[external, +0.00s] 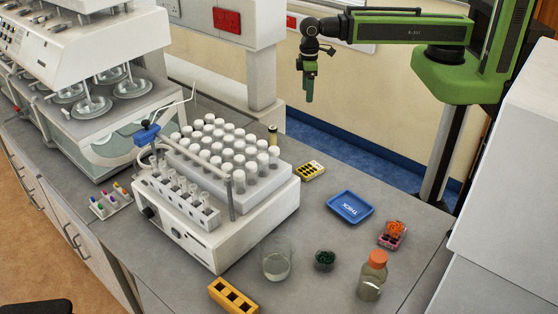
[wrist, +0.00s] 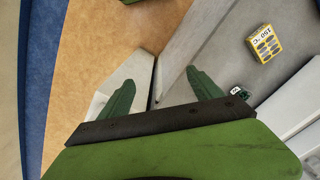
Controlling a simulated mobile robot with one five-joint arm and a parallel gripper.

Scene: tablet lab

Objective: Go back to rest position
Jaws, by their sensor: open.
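My gripper (external: 309,90) hangs pointing down from the end of my green arm, high at the back of the bench in the external view. In the wrist view its two green fingers (wrist: 160,92) stand wide apart with nothing between them. The gripper is open and empty, and touches nothing in sight. Below it in the external view is the space near the wall and the bench's back edge.
A white bath with capped bottles (external: 225,252) stands mid-bench. A blue tray (external: 366,216), a pink box (external: 381,240), an orange-capped bottle (external: 369,293), a beaker (external: 277,271) and a yellow rack (external: 217,290) lie around it. A yellow block (wrist: 270,46) shows in the wrist view.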

